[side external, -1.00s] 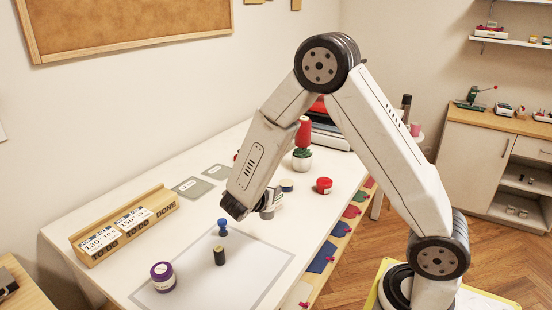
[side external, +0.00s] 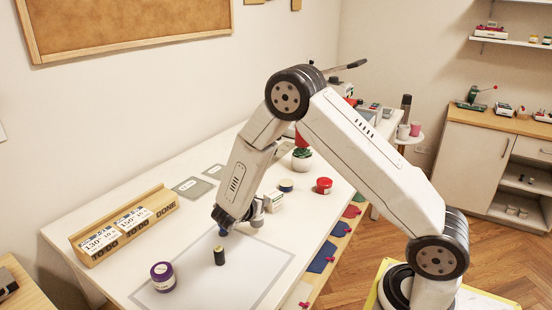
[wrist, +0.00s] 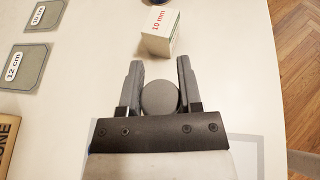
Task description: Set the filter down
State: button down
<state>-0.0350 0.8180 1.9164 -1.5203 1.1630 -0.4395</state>
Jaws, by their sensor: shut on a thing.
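My gripper (wrist: 160,68) is shut on a grey round piece (wrist: 160,98), which I take to be the filter; the wrist view shows its flat round top between the two jaws. In the side view my gripper (side external: 258,214) is low over the white table, near the far edge of the grey-bordered mat (side external: 262,262). The filter is hard to make out there, and I cannot tell whether its underside touches the table. A white box marked 10 mm (wrist: 160,32) stands just ahead of the jaws; it also shows in the side view (side external: 275,201).
A red jar (side external: 324,185) and a small blue tin (side external: 286,185) stand beyond the box. A wooden label rack (side external: 124,225) lies left.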

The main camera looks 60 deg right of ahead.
jog(key=shift+f, duration=1.35)
jog(key=shift+f, duration=0.15)
jog(key=shift+c, duration=1.4)
grip_release()
jog(key=shift+a+r, duration=0.15)
jog(key=shift+r, duration=0.1)
jog(key=v, duration=1.1)
jog(key=shift+s+a, duration=0.2)
jog(key=shift+a, duration=0.15)
